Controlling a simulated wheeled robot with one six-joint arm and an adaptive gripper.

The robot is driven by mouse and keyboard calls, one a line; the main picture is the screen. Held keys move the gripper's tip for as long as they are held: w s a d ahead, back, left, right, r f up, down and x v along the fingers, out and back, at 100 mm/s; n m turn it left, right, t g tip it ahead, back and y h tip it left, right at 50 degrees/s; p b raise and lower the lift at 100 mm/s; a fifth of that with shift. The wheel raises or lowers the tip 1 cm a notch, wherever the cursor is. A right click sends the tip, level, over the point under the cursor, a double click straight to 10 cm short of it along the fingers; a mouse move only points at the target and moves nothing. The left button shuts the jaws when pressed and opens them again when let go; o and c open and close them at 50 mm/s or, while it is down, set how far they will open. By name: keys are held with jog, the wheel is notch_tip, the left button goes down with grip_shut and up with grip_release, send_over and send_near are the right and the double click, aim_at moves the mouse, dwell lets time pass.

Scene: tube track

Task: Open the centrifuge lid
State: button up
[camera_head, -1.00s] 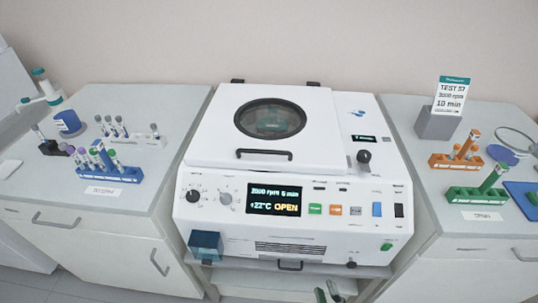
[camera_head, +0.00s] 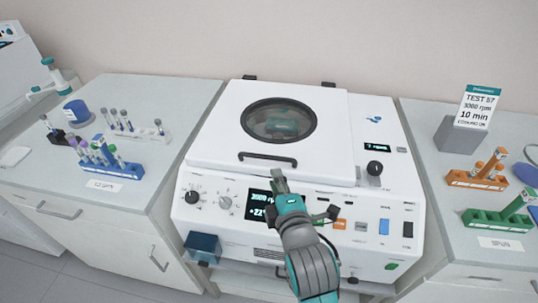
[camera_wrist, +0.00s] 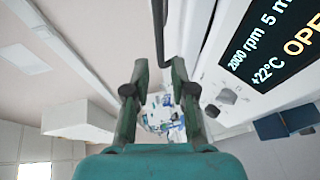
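The centrifuge (camera_head: 210,208) stands in the middle, with its white lid (camera_head: 215,140) down and a round dark window in it. The black lid handle (camera_head: 267,160) is on the lid's front edge. My gripper (camera_head: 279,178) is at the front of the machine, its fingertips close to the right part of the handle. In the wrist view my gripper (camera_wrist: 159,64) is open, with a gap between its fingers. The dark handle bar (camera_wrist: 159,30) shows between and beyond the fingertips; contact cannot be told. The display (camera_wrist: 275,45) shows "OPEN" partly cut off.
Tube racks stand on the left counter (camera_head: 60,190), including a blue rack (camera_head: 115,168). The right counter (camera_head: 440,195) bears an orange rack (camera_head: 478,182), a green rack (camera_head: 490,218) and a sign (camera_head: 477,108). Knobs and buttons line the front panel below my gripper.

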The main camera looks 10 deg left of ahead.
aim_at(267, 157)
jog(key=x, duration=1)
jog(key=shift+w+f, duration=0.1)
jog(key=shift+w, duration=0.15)
grip_shut()
